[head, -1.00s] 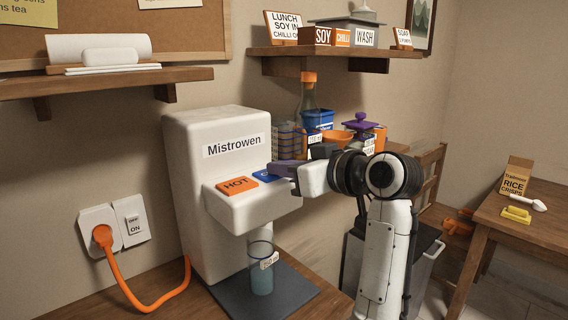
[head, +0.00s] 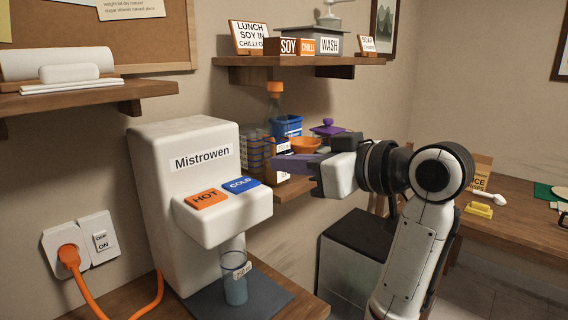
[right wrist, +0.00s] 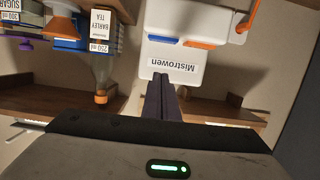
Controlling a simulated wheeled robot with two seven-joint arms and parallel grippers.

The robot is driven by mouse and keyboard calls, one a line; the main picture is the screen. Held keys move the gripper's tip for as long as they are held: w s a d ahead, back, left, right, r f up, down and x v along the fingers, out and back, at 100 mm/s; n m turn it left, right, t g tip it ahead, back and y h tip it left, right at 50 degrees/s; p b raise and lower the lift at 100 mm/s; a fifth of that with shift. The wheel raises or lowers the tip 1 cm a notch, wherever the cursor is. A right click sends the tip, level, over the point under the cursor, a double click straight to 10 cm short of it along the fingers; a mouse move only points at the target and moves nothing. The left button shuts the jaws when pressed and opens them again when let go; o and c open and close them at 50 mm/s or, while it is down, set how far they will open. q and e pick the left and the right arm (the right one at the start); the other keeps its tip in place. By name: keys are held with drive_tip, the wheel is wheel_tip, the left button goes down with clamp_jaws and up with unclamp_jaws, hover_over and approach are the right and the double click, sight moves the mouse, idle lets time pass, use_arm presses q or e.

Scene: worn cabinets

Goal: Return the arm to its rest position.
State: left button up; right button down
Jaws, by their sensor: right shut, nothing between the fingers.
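My right gripper (head: 296,166) is shut and empty. It is in the air to the right of the white Mistrowen dispenser (head: 190,150), apart from its orange HOT button (head: 206,199) and blue COLD button (head: 241,184). Its purple fingers (right wrist: 161,100) lie together in the right wrist view, with the dispenser (right wrist: 180,65) upside down beyond them. A clear cup with bluish liquid (head: 235,284) stands under the spout on a dark mat (head: 262,303). My left gripper is not in view.
Behind my right gripper a shelf holds a bottle (head: 275,108), a blue container (head: 287,125) and an orange bowl (head: 305,145). A wall shelf (head: 285,73) with labelled boxes is above. A dark-topped bin (head: 358,238) stands below my arm. A table (head: 520,225) is at right.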

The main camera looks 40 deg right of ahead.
idle(0.3)
drive_tip(key=s+a+f+g+h, duration=0.1)
drive_tip(key=s+a+f+g, duration=0.1)
drive_tip(key=f, duration=0.7)
drive_tip(key=s+a+f+g, duration=0.1)
drive_tip(key=f+g, duration=0.1)
drive_tip(key=f, duration=0.7)
drive_tip(key=s+a+f+g+h, duration=0.1)
drive_tip(key=s+a+f+g, duration=0.1)
drive_tip(key=f, duration=0.7)
drive_tip(key=s+a+f+g, duration=0.3)
drive_tip(key=s+f, duration=0.5)
drive_tip(key=s, duration=0.1)
drive_tip(key=s+a+f+g, duration=0.2)
drive_tip(key=s+f+g, duration=0.1)
drive_tip(key=s+f, duration=0.6)
drive_tip(key=w+a+f+t+y, duration=0.1)
drive_tip(key=w+a+f+t, duration=0.1)
drive_tip(key=f, duration=0.4)
drive_tip(key=w+a+f+t, duration=0.2)
drive_tip(key=a+f+t, duration=0.1)
drive_tip(key=f, duration=0.3)
drive_tip(key=shift+a+f+y, duration=0.15)
drive_tip(key=shift+a+y, duration=0.1)
drive_tip(key=shift+y, duration=0.15)
